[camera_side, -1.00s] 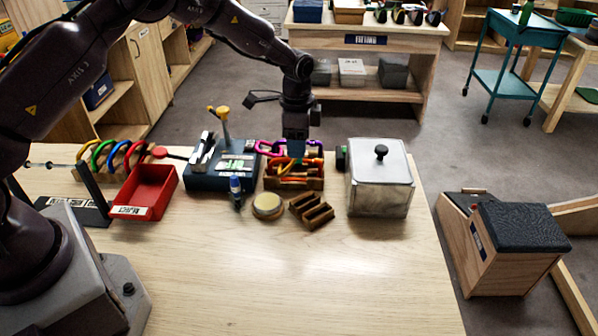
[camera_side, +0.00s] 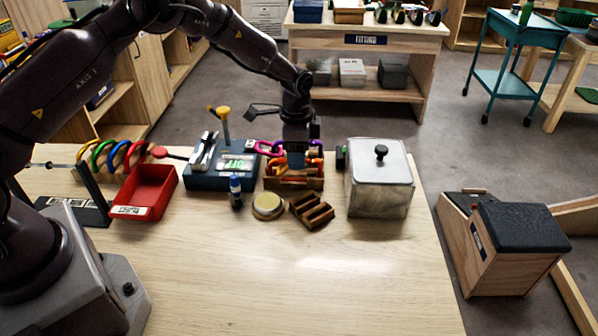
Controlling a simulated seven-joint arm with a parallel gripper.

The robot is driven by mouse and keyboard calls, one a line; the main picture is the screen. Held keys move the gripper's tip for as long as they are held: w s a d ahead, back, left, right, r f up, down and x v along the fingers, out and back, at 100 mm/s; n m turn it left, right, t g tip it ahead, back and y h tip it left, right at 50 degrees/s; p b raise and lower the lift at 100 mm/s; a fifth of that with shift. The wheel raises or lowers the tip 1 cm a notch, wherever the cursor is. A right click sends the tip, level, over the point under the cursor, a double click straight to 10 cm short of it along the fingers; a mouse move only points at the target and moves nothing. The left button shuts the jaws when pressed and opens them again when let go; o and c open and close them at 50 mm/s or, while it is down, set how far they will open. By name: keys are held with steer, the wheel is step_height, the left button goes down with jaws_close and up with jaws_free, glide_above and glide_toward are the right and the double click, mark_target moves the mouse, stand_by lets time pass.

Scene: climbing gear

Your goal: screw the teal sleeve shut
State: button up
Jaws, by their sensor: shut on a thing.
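My gripper (camera_side: 296,160) points straight down over the wooden holder (camera_side: 293,185) at the middle of the table. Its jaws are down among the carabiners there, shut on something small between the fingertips. The teal sleeve cannot be made out apart from the blue-teal fingertip area; the fingers cover it. An orange carabiner (camera_side: 311,166) shows beside the fingers in the holder. A purple-pink carabiner (camera_side: 265,147) shows just behind, to the left.
A blue device with a green display (camera_side: 235,164) and a blue-capped bottle (camera_side: 236,190) stand left. A lidded metal box (camera_side: 380,190) stands right, a red tray (camera_side: 146,190) far left. The table front is clear.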

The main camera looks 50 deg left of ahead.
steer(key=shift+s+d, duration=0.35)
steer(key=shift+s, duration=0.05)
steer(key=shift+f, duration=1.45)
steer(key=shift+w+a, duration=0.35)
